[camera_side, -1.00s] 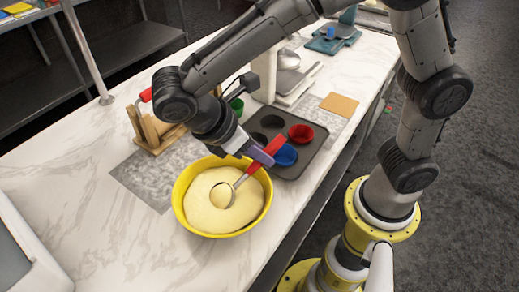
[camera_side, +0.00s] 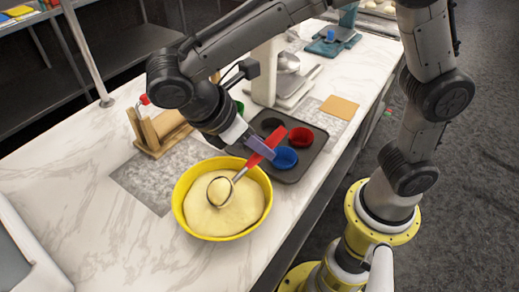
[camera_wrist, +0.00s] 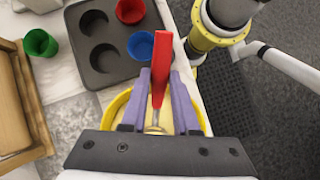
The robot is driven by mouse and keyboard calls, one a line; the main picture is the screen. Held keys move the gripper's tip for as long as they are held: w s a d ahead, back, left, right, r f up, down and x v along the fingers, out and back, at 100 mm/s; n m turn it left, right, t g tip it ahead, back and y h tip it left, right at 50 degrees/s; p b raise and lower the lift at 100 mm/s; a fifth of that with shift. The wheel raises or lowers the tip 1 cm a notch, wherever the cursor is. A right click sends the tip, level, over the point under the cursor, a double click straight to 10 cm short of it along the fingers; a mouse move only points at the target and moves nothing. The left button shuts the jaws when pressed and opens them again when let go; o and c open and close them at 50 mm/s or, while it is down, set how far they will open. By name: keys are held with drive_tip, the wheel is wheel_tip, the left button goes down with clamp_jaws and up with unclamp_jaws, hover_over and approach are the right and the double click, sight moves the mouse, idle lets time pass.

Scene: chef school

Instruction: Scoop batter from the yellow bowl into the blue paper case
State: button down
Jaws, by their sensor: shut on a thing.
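My gripper (camera_side: 262,148) is shut on the red handle (camera_side: 266,146) of a metal scoop, which also shows between the purple fingers in the wrist view (camera_wrist: 161,72). The scoop's round head (camera_side: 220,191) is over the pale batter (camera_side: 240,210) in the yellow bowl (camera_side: 185,223). The head looks batter-coloured inside; I cannot tell how full it is or whether it still touches the batter. The blue paper case (camera_side: 285,158) sits in a cup of the dark muffin tin, right of the bowl; the wrist view shows it (camera_wrist: 140,45) beyond my fingers. My gripper hides part of the bowl there.
The muffin tin (camera_side: 304,170) also holds a red case (camera_side: 301,137). A green case (camera_wrist: 40,43) stands left of the tin.

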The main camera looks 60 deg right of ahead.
drive_tip(key=shift+r, duration=1.7)
wheel_tip(320, 180, up, 6)
drive_tip(key=t+y, duration=0.1)
drive_tip(key=y, duration=0.2)
drive_tip(key=shift+t+y, duration=0.3)
drive_tip(key=shift+s+d+f+n, duration=0.15)
drive_tip(key=shift+d+f, duration=0.1)
drive_tip(key=shift+f, duration=0.35)
drive_tip(key=shift+s+d+f+n, duration=0.1)
drive_tip(key=shift+d+f+n, duration=0.1)
drive_tip(key=shift+f, duration=0.4)
drive_tip(key=s+d+f+m+g+h, duration=0.1)
drive_tip(key=s+d+m+g, duration=0.1)
drive_tip(key=d, duration=0.5)
drive_tip(key=s+d+f+m+g, duration=0.2)
drive_tip(key=s+d+m, duration=0.2)
drive_tip(key=d, duration=0.4)
drive_tip(key=shift+s+f+h, duration=0.2)
drive_tip(key=shift+s+h, duration=0.2)
drive_tip(key=shift+s, duration=0.35)
